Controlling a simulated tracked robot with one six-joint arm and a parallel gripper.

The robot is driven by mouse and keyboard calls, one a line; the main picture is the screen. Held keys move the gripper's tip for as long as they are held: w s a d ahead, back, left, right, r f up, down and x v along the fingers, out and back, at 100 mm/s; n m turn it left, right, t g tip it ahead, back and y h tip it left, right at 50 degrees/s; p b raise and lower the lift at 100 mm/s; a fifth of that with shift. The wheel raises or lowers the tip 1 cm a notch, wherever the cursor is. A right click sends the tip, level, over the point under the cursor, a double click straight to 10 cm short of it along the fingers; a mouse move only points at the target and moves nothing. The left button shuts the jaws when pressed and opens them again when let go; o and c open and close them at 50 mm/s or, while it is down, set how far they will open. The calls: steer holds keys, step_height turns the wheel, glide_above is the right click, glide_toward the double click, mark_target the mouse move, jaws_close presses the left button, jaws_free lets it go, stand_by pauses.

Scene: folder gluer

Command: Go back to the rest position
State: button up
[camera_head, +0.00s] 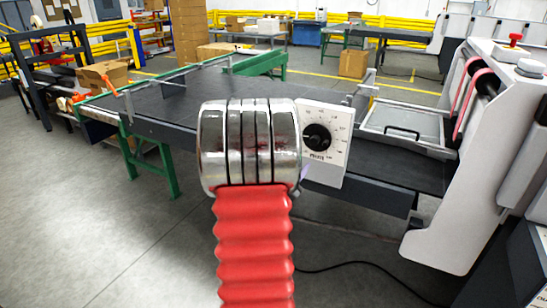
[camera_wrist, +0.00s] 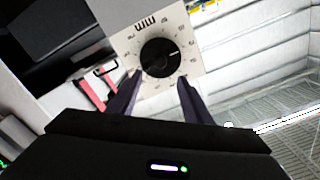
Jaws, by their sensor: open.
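My gripper (camera_wrist: 160,82) is open in the wrist view, with its two dark fingers apart and nothing between them. Its fingertips point at a black dial knob (camera_wrist: 160,57) on a white panel (camera_wrist: 194,48) with printed marks. The fingertips appear just short of the knob or beside its lower edge; I cannot tell whether they touch it. In the head view, the knob (camera_head: 316,137) and panel (camera_head: 338,150) show just right of my metal and red arm. My arm hides nearly all of the gripper there.
A long dark conveyor table (camera_head: 150,100) on green legs runs behind my arm. A white machine housing (camera_head: 455,200) with red belts stands at the right. Cardboard boxes (camera_head: 103,75) lie at the left. Grey floor (camera_head: 110,230) is open at the front left. A black cable (camera_head: 370,264) lies on the floor.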

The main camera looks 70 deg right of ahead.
stand_by(0.4)
steer(key=w+a+f+n+t+y, duration=0.2)
steer(key=w+f+y, duration=0.1)
steer(key=f, duration=0.3)
steer(key=w+a+f+n+t+y, duration=0.2)
steer(key=w+a+f+y, duration=0.1)
steer(key=f, duration=0.2)
steer(key=w+a+n+t+y, duration=0.1)
steer(key=w+a+n+y, duration=0.4)
steer(key=a, duration=0.7)
steer(key=w+a+n+t+y, duration=0.1)
steer(key=w+a+n+y, duration=0.4)
steer(key=a, duration=0.8)
steer(key=s+a+r+n, duration=0.1)
steer(key=a+r+n, duration=0.3)
steer(key=a, duration=0.6)
steer(key=s+a+r+n+y, duration=0.1)
steer(key=a+r, duration=0.4)
steer(key=a, duration=0.6)
steer(key=s+a+r+n+t+y, duration=0.1)
steer(key=s+a+r+n, duration=0.2)
steer(key=a+n, duration=0.3)
steer(key=a+r, duration=0.1)
steer(key=a, duration=0.4)
steer(key=shift+a+r+n, duration=0.15)
steer(key=shift+r+n, duration=0.15)
steer(key=shift+r, duration=0.05)
